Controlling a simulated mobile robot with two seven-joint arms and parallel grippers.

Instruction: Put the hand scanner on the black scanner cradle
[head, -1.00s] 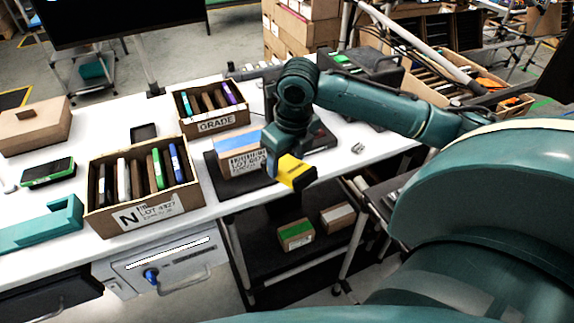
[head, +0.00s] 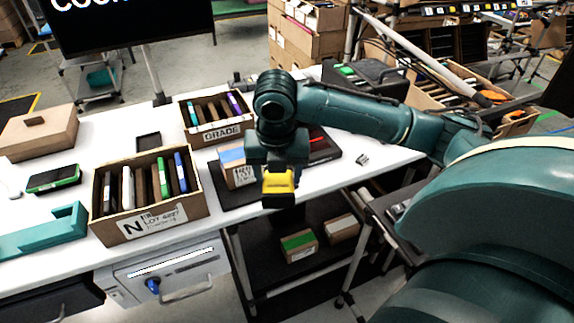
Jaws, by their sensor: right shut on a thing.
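The hand scanner (head: 279,184), yellow with black parts, is in my right gripper (head: 278,168), which is shut on it. They are over the front edge of the white table, in front of the small carton. The gripper hides part of the scanner. A black device with a red line (head: 322,147) lies on the table behind my right wrist, partly covered by the arm; I cannot tell for sure whether it is the scanner cradle. My left gripper is out of view.
A carton marked N (head: 150,222) and a GRADE carton (head: 222,133) hold upright devices. A small carton (head: 240,177) stands on a black pad (head: 228,195). A teal holder (head: 45,235) and a green-edged device (head: 54,179) lie left. A dark shelf (head: 270,272) is below.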

